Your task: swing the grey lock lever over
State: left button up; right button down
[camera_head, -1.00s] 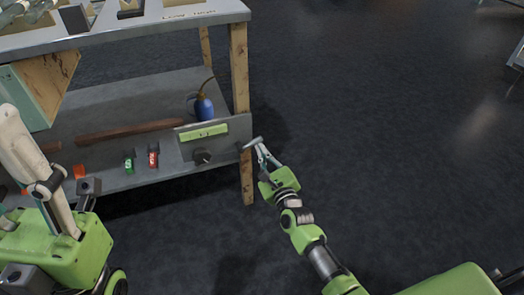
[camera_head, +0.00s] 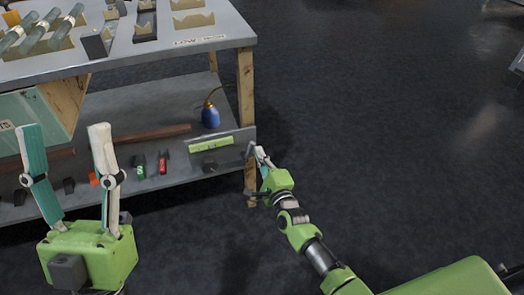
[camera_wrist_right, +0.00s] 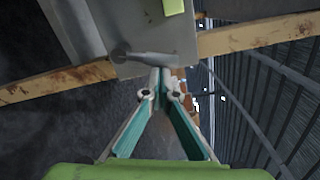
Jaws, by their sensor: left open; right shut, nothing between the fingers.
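The grey lock lever (camera_head: 249,151) is a short bar at the right front corner of the bench's lower shelf. In the right wrist view the lever (camera_wrist_right: 150,57) lies nearly level across the picture, with a thicker rounded left end. My right gripper (camera_head: 261,155) is shut and empty, its tips right at the lever. In the wrist view the closed fingertips (camera_wrist_right: 160,73) are just below the bar; I cannot tell whether they touch it. My left gripper (camera_head: 64,130) is open and empty, fingers pointing up, in front of the bench's left part.
The lower shelf (camera_head: 100,171) carries a blue oil can (camera_head: 210,116), a green-labelled panel (camera_head: 211,144), a dark knob (camera_head: 210,168) and green and red switches (camera_head: 163,163). A wooden leg (camera_head: 250,185) stands beside the lever.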

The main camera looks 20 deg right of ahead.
jog(key=a+n+p, duration=0.1)
jog(key=r+n+p, duration=0.1)
jog(key=shift+a+n, duration=0.4)
pick_arm(q)
jog(key=w+d+f+g+y, duration=0.1)
jog(key=w+f+g+y, duration=0.1)
jog(key=w+f+g, duration=0.4)
jog(key=shift+w+f+g, duration=0.4)
jog(key=shift+w+f, duration=1.1)
jog(key=shift+f, duration=0.25)
pick_arm(e)
jog(key=shift+a, duration=0.1)
pick_arm(q)
jog(key=shift+d, duration=0.1)
